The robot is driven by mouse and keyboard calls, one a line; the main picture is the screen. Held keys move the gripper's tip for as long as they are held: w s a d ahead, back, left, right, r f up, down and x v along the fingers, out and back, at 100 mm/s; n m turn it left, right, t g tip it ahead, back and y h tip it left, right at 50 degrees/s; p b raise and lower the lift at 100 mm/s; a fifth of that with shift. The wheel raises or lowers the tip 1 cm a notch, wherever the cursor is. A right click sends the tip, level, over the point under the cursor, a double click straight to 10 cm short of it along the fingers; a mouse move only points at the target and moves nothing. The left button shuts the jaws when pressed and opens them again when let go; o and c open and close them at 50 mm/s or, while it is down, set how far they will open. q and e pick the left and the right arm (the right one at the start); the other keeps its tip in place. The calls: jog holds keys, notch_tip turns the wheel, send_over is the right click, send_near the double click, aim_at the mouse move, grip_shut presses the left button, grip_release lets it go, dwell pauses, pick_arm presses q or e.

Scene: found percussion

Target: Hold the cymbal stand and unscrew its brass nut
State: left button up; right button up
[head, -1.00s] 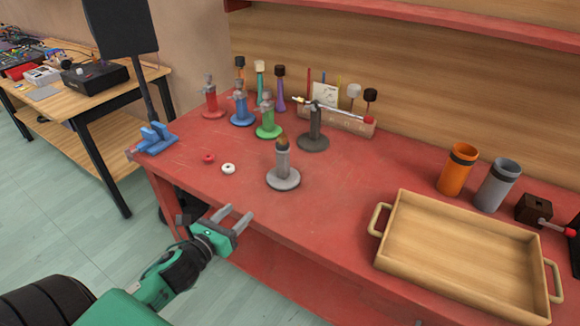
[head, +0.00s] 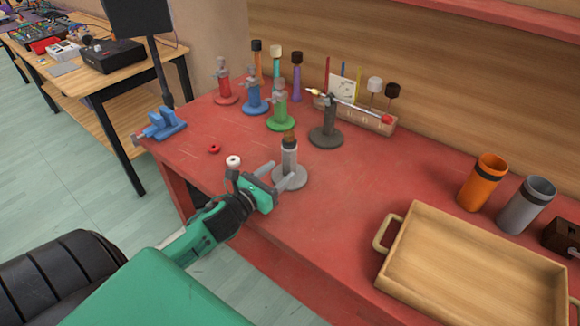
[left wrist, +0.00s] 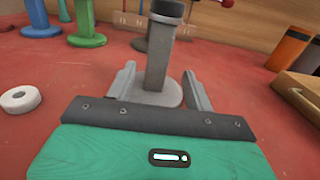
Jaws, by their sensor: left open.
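The grey cymbal stand (head: 289,160) is upright on the red workbench, its round base flat on the surface. The brownish brass nut (head: 288,137) sits on top of its post. My left gripper (head: 281,175) is open at the stand's near side, low beside the post. In the left wrist view the grey post (left wrist: 160,58) rises between the two spread fingers (left wrist: 158,80), with the round base behind them. Whether a finger touches the post cannot be told. The nut shows there as a dark cap (left wrist: 167,8), cut by the top edge. My right gripper is not in view.
Red, blue and green stands (head: 280,112) and a dark stand with a rod (head: 326,128) are behind. A white ring (head: 233,161) and a red ring (head: 214,148) lie left. A wooden tray (head: 392,255) and orange and grey cups (head: 482,185) are right. The bench between is clear.

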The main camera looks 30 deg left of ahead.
aim_at(294, 159)
pick_arm(q)
jog(key=shift+w+d, duration=0.1)
jog(key=shift+w, duration=1.4)
jog(key=shift+w+d+p, duration=0.1)
jog(key=shift+w+p, duration=0.5)
jog(key=shift+w, duration=1.75)
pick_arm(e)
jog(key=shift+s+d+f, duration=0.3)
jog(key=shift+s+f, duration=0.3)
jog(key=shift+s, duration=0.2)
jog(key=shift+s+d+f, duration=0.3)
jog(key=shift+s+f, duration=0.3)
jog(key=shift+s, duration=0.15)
pick_arm(q)
grip_shut()
